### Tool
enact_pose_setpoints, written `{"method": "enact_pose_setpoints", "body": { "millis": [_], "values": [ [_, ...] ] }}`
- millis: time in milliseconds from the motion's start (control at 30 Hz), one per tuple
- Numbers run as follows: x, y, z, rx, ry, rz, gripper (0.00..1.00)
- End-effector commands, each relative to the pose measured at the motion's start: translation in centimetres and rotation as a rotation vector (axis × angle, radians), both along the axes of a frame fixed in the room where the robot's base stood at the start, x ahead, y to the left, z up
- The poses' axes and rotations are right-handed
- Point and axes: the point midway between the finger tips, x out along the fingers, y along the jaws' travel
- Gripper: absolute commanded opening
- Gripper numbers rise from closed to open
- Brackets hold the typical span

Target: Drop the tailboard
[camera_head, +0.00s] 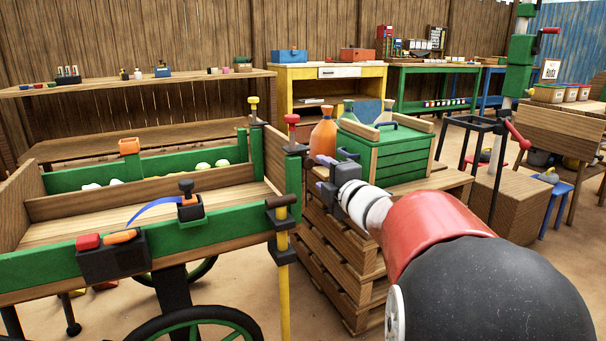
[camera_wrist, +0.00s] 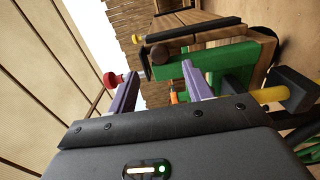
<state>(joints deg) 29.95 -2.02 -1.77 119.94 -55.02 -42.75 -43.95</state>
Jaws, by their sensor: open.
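The cart (camera_head: 232,226) stands at the left with green side rails. Its tailboard (camera_head: 274,152) is the upright wooden end panel at the cart's right end, seen nearly edge-on. My gripper (camera_head: 322,172), with purple fingers, is open and empty just right of the near corner. In the wrist view, the open fingers (camera_wrist: 160,88) point toward the cart; the red knob (camera_wrist: 112,80) shows by the left finger and a dark round knob (camera_wrist: 163,56) lies beyond them.
A wooden pallet stack (camera_head: 340,255) stands right of the cart. A green crate (camera_head: 388,152) and an orange bottle (camera_head: 323,136) are near my gripper. A yellow post with a brown handle (camera_head: 281,201) stands at the cart's near corner. Workbenches line the fence behind.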

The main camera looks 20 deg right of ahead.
Motion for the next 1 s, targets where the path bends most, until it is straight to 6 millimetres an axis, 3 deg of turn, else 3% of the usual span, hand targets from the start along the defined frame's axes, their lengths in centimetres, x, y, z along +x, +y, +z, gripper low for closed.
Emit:
{"method": "enact_pose_setpoints", "body": {
  "millis": [300,700,1000],
  "values": [
    [4.9,0.2,-0.1,0.003,0.001,-0.001,0.51],
    [5.9,0.3,0.0,0.005,0.001,-0.001,0.51],
    [5.9,0.2,0.0,0.005,0.001,-0.002,0.13]
  ]
}}
